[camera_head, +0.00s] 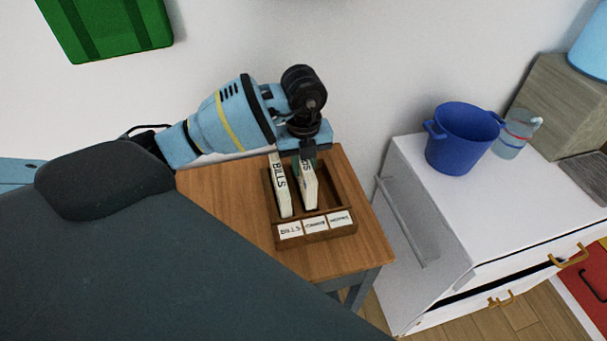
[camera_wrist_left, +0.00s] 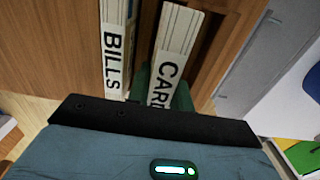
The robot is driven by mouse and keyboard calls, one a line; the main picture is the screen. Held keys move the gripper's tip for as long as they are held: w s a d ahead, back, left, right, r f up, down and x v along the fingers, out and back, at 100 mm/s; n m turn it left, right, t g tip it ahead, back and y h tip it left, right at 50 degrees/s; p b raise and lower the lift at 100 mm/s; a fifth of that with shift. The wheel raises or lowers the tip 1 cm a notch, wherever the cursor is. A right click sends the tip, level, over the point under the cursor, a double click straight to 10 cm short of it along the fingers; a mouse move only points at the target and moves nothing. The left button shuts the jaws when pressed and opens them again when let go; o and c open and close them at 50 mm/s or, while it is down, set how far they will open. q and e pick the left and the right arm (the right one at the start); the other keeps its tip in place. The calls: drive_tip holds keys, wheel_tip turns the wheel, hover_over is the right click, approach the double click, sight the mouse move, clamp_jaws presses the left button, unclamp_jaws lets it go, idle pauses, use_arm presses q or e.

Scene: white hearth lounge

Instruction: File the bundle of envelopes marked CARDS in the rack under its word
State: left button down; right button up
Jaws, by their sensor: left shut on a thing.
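The bundle of envelopes marked CARDS (camera_head: 310,190) is white and stands in the middle compartment of the wooden rack (camera_head: 351,202), behind the middle front label. Its word shows partly in the left wrist view (camera_wrist_left: 178,35), its end covered by my gripper. My left gripper (camera_head: 306,158) is shut on the top end of this bundle, from above. The rack's front carries three labels: BILLS (camera_head: 290,231) at left, a middle one (camera_head: 315,225) that seems to read CARDS, and a right one (camera_head: 340,219) too small to read surely.
A bundle marked BILLS (camera_head: 280,187) stands in the left compartment, close beside the held one; the right compartment looks empty. The rack is on a small wooden table (camera_head: 221,188). A white cabinet (camera_head: 406,172) with a blue bucket (camera_head: 460,143) stands at right.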

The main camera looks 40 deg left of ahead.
use_arm(q)
drive_tip(key=shift+f, duration=1.85)
drive_tip(key=shift+f, duration=0.1)
drive_tip(key=shift+f, duration=0.1)
drive_tip(key=c, duration=1.3)
unclamp_jaws()
drive_tip(key=shift+o, duration=0.2)
wheel_tip(320, 180, up, 12)
drive_tip(key=shift+r, duration=0.2)
